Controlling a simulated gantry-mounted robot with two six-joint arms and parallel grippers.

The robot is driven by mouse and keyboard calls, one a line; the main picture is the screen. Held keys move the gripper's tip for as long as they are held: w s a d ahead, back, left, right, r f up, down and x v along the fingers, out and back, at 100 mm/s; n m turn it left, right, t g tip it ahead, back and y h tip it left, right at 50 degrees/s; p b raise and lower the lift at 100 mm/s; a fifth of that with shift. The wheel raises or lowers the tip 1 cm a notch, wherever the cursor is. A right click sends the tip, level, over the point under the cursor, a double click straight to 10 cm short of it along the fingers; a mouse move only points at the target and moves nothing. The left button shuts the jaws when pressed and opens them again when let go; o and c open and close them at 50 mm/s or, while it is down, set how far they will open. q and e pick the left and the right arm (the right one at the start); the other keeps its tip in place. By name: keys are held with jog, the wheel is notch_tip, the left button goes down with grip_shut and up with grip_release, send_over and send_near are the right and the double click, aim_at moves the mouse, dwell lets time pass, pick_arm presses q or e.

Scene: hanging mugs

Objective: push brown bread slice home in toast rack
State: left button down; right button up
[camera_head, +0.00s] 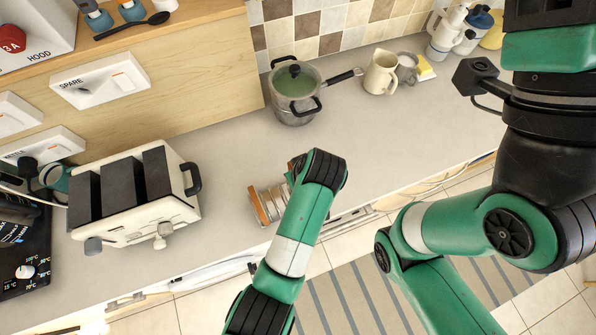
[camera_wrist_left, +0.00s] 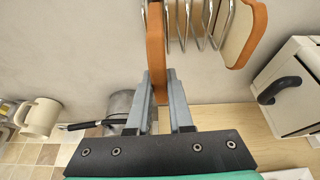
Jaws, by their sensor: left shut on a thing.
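The toast rack (camera_wrist_left: 190,22), made of several thin metal wires, stands on the counter; in the head view the rack (camera_head: 271,201) shows just left of my left arm. In the left wrist view a brown bread slice (camera_wrist_left: 156,45) is seen edge-on at the rack's left end. My left gripper (camera_wrist_left: 157,84) is shut on it. Its lower edge and how deep it sits between the wires cannot be told. In the head view my own wrist hides this gripper and most of the slice. My right gripper is out of view.
A second slice (camera_wrist_left: 246,32) with a pale face is at the rack's other end; it shows in the head view too (camera_head: 258,207). A white toaster (camera_head: 150,205) stands left. A pot (camera_head: 293,95), a cream jug (camera_head: 381,72) and a grey mug (camera_head: 406,68) stand behind.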

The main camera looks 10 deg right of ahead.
pick_arm(q)
jog(key=shift+f+b, duration=0.65)
jog(key=shift+f, duration=1.75)
jog(key=c, duration=0.7)
grip_release()
jog(key=shift+c, duration=0.2)
jog(key=shift+r, duration=0.1)
jog(key=v, duration=1.1)
jog(key=shift+s+r+p, duration=0.15)
jog(key=shift+s+p, duration=0.05)
jog(key=shift+p, duration=0.15)
